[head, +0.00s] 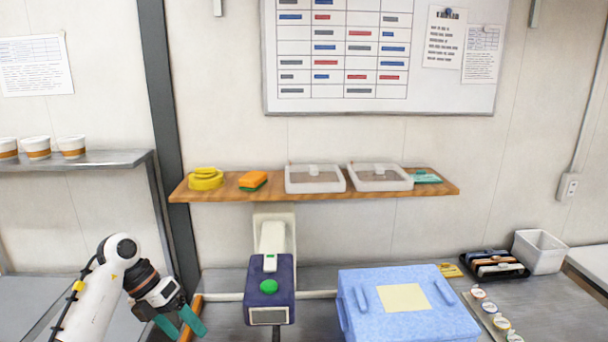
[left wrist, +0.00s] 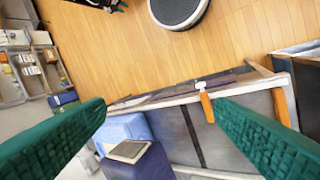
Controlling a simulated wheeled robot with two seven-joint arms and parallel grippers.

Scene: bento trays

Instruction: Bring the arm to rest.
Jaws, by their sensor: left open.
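My left arm comes in at the lower left of the head view. My left gripper (head: 184,331) has two teal fingers spread apart with nothing between them, and it is beside the left end of the worktop. In the left wrist view the same gripper (left wrist: 160,107) shows its green fingers wide apart and empty. Between and beyond them are the worktop edge and the wooden floor (left wrist: 130,50). My right gripper is in neither view.
A dark purple device (head: 284,290) with a green button stands right of my left gripper. A blue box (head: 365,318) with a pale label stands further right. A wooden shelf (head: 225,190) hangs behind. A metal shelf (head: 110,158) with cups is at left.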

